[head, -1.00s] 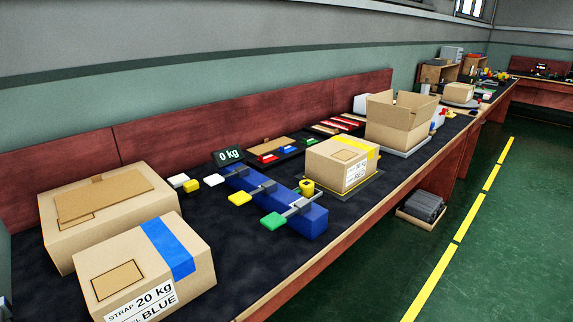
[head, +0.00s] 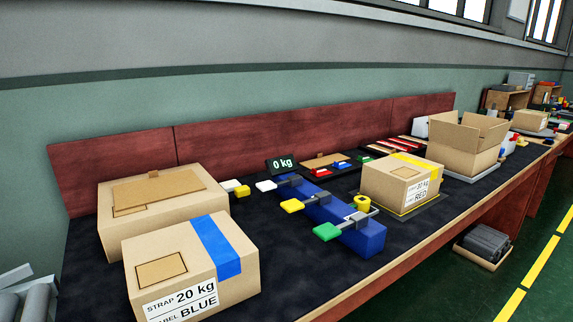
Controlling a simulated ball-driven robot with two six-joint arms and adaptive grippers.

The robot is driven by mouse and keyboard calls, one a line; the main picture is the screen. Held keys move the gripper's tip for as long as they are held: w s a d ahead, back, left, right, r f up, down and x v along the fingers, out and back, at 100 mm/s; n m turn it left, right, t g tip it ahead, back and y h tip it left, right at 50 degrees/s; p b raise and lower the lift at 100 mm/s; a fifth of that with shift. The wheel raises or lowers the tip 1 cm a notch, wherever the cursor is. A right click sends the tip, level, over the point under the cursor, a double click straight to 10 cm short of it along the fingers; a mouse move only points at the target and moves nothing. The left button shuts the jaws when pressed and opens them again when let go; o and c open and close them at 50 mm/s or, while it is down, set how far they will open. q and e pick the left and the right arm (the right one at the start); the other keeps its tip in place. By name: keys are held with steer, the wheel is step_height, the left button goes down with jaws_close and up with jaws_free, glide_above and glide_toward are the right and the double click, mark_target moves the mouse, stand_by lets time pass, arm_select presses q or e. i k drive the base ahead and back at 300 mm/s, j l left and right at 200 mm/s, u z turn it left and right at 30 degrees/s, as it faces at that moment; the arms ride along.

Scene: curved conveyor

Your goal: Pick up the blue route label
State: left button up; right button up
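A small blue piece (head: 343,164) lies on a dark mat at the back of the bench, between a red piece (head: 320,172) and a green piece (head: 364,158). It looks like the blue route label, but it is too small to read. A closed carton (head: 150,262) at the front left has a blue strap and a printed label reading "STRAP 20 kg" and "BLUE". Neither of my grippers is in view.
A blue rack (head: 362,238) with coloured handles stands mid-bench. A yellow-strapped carton (head: 385,187) is right of it; an open carton (head: 455,148) stands farther right. A larger carton (head: 112,225) is at back left. Grey rounded pieces (head: 35,300) show at bottom left.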

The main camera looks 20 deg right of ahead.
mark_target(343, 165)
steer(key=l+u, duration=0.3)
steer(key=l, duration=0.2)
steer(key=l+u, duration=0.3)
steer(key=l, duration=0.15)
steer(key=k+l+u, duration=0.15)
steer(key=l+u, duration=0.2)
steer(key=k+l+u, duration=0.3)
steer(key=l, duration=0.2)
steer(key=i+l, duration=0.05)
steer(key=i, duration=0.05)
